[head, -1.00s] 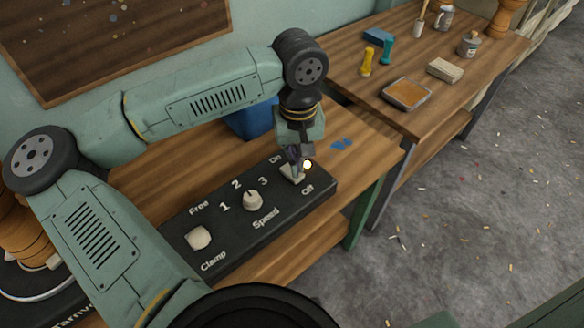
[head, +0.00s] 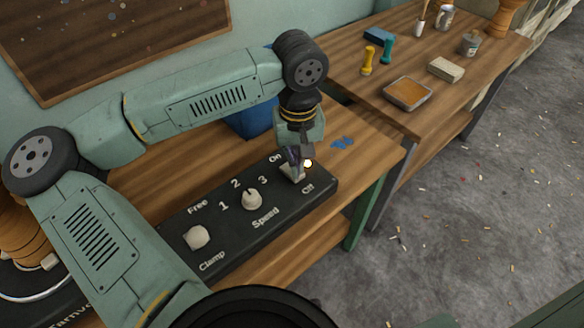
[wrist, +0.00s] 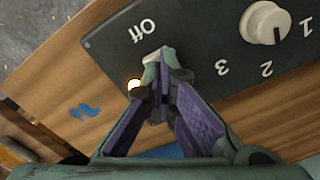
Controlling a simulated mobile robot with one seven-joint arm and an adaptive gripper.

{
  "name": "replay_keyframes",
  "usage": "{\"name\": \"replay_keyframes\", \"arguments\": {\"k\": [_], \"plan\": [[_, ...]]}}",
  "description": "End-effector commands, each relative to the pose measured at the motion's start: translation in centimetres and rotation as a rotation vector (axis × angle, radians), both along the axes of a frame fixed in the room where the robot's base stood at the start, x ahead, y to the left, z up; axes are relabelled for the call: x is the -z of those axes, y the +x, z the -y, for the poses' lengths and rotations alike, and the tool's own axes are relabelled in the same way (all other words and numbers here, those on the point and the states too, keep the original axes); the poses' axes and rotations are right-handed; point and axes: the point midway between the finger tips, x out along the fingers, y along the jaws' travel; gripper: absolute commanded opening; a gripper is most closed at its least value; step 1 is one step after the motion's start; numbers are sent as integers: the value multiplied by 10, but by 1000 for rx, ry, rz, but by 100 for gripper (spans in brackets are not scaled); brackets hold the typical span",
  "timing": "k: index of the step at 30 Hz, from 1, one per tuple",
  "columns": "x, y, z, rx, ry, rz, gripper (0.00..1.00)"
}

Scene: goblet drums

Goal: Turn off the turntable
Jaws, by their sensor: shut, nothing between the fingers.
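The black control panel (head: 225,238) lies on the wooden bench, with a Clamp/Free switch (head: 196,237) at the left and a Speed knob (head: 252,199) in the middle. The On/Off switch (head: 298,177) is at the right end, partly hidden by my gripper (head: 300,168). My gripper is shut with nothing between its fingers, pointing down at this switch. In the wrist view the fingertips (wrist: 156,88) are at the switch (wrist: 152,60), close to the "Off" label; whether they touch it is unclear. A small bright light shows beside the switch. The turntable (head: 35,285) is partly visible at the lower left.
A blue object (head: 252,120) stands behind the panel, under my arm. Blue paint marks (head: 342,143) are right of the panel. A second bench at the right holds a tray (head: 407,93), a light block (head: 446,70) and small tools.

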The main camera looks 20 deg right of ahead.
Motion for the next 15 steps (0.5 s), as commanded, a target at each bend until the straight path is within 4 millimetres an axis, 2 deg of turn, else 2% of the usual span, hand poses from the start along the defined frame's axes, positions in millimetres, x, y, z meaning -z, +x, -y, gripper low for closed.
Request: {"name": "replay_keyframes", "arguments": {"k": [15], "plan": [[8,0,0,0,0,0,0]]}}
